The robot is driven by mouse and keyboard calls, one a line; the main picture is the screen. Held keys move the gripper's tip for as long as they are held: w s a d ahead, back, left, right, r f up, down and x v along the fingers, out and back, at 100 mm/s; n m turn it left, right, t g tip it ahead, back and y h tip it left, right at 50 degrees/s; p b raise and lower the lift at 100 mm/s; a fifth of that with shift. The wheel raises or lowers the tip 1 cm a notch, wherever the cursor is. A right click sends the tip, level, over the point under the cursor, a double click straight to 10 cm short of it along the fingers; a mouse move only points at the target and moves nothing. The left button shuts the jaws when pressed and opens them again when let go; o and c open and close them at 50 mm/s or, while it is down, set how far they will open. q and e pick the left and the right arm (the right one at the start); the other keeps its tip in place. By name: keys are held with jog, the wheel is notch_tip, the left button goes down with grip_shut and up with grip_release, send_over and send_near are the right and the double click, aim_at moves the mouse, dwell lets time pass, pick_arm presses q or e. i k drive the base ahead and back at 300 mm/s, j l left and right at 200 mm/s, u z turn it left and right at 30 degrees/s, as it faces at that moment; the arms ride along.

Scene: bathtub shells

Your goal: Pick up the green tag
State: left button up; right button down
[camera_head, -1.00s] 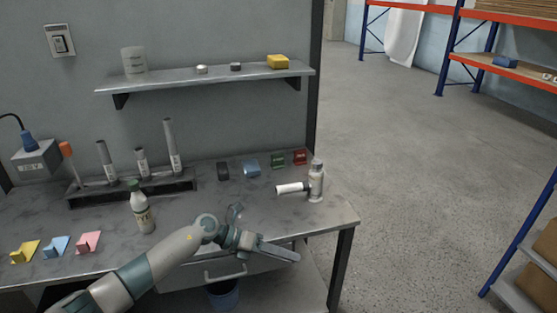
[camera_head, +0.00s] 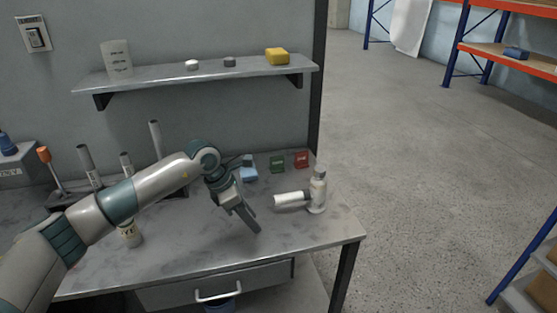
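The green tag (camera_head: 277,164) stands near the back of the grey workbench (camera_head: 190,255), between a blue tag (camera_head: 249,173) and a red tag (camera_head: 302,159). My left gripper (camera_head: 252,222) is over the bench, in front of and a little left of the green tag, apart from it, with its fingers pointing down and to the right. The fingers overlap from this angle, so I cannot tell whether they are open or shut. I see nothing held in them. My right gripper is not in view.
A white-grey bottle (camera_head: 318,190) and a white cylinder (camera_head: 292,199) are just right of the gripper. A wall shelf (camera_head: 200,77) with small items hangs above. My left arm partly hides a rack of tubes and a labelled bottle (camera_head: 131,234). The bench front is clear.

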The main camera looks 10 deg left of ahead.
aim_at(276, 162)
jog(key=i, duration=1.2)
